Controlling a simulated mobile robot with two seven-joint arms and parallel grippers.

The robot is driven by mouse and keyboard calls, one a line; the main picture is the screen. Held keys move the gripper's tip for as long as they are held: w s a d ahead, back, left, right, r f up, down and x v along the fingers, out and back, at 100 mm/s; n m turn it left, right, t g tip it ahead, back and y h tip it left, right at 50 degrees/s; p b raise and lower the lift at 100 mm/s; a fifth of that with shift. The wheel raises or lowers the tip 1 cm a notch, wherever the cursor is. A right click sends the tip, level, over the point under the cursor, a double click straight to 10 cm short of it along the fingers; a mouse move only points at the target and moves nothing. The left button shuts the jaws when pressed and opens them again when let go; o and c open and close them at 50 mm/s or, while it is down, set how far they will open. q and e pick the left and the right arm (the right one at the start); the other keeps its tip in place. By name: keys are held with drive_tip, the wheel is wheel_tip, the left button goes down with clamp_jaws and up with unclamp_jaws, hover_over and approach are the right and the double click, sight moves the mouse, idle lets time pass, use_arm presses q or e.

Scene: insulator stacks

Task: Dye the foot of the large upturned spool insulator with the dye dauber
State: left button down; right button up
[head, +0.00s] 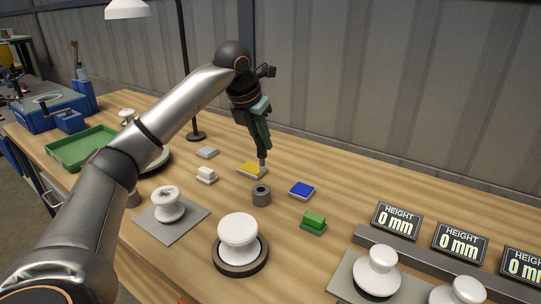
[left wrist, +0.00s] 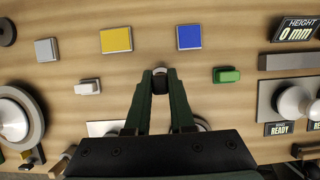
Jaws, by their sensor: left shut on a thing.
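My left gripper (head: 263,146) is shut on a small dauber-like piece, whose pale end (head: 262,162) shows below the fingers. In the left wrist view the fingertips (left wrist: 159,80) close around a greyish round part; its details are too small to tell. The gripper appears raised over the table near a dark grey hollow cylinder (head: 261,195). A large white spool insulator (head: 238,231) stands on a dark round base (head: 240,262) nearer the front. Whether it is upturned I cannot tell. Its foot shows no clear colour. My right gripper is not in view.
A yellow pad (head: 252,170), a blue pad (head: 302,190), a green block (head: 313,220) and a white block (head: 206,174) lie around. A smaller spool (head: 168,204) stands on a grey plate (head: 186,227). Insulators and height displays (head: 397,220) stand right; a green tray (head: 85,148) lies left.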

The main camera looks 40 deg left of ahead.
use_arm(q)
drive_tip(key=w+d+t+h+p, duration=0.1)
drive_tip(key=w+d+t+p, duration=0.2)
drive_tip(key=w+d+p, duration=0.25)
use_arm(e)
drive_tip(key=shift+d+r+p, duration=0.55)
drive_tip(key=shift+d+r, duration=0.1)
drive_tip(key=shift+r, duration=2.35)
use_arm(q)
drive_tip(key=shift+t, duration=0.3)
drive_tip(key=f+b, duration=0.1)
drive_tip(key=f, duration=0.1)
drive_tip(key=w+f+b, duration=0.1)
drive_tip(key=f+b, duration=0.1)
drive_tip(key=f, duration=0.1)
drive_tip(key=f+b, duration=0.1)
drive_tip(key=f, duration=0.1)
drive_tip(key=shift+w+a+f+b, duration=0.2)
drive_tip(key=shift+f+b, duration=0.1)
drive_tip(key=shift+b, duration=0.05)
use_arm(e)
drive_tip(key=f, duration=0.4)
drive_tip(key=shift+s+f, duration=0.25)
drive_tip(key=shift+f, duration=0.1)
use_arm(q)
drive_tip(key=shift+f+b, duration=0.4)
drive_tip(key=shift+f, duration=0.25)
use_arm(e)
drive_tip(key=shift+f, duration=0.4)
